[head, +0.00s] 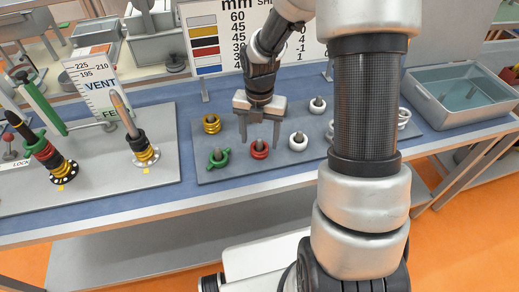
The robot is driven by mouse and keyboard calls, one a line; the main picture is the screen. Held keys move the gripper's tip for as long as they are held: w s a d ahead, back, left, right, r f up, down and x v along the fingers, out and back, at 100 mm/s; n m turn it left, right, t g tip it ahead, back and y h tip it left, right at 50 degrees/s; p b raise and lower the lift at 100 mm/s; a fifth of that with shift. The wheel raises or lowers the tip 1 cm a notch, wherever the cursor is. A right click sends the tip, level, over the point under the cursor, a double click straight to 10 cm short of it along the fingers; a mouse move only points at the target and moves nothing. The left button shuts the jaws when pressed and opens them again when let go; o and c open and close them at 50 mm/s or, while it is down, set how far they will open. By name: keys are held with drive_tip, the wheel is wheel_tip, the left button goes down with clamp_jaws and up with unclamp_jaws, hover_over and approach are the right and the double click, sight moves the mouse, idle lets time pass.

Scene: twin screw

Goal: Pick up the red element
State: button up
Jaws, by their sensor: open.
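The red element (259,150) is a ring-shaped piece around a short grey peg on the grey board (225,171), at the board's front middle. My gripper (261,138) points down over it, with its two grey fingers apart. The fingertips appear close to the red element, one on its left and one on its right. I cannot tell from this view whether they are at its height or still above it. Nothing is held between the fingers.
A green element (218,159) sits just left of the red one, and a yellow element (211,124) behind it. White elements (298,141) stand to the right. Left is a board with ringed posts (143,155). A grey bin (455,120) stands at right.

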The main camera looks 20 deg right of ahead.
wheel_tip(320, 180, down, 3)
drive_tip(key=shift+f, duration=0.15)
drive_tip(key=c, duration=1.2)
drive_tip(key=shift+c, duration=0.2)
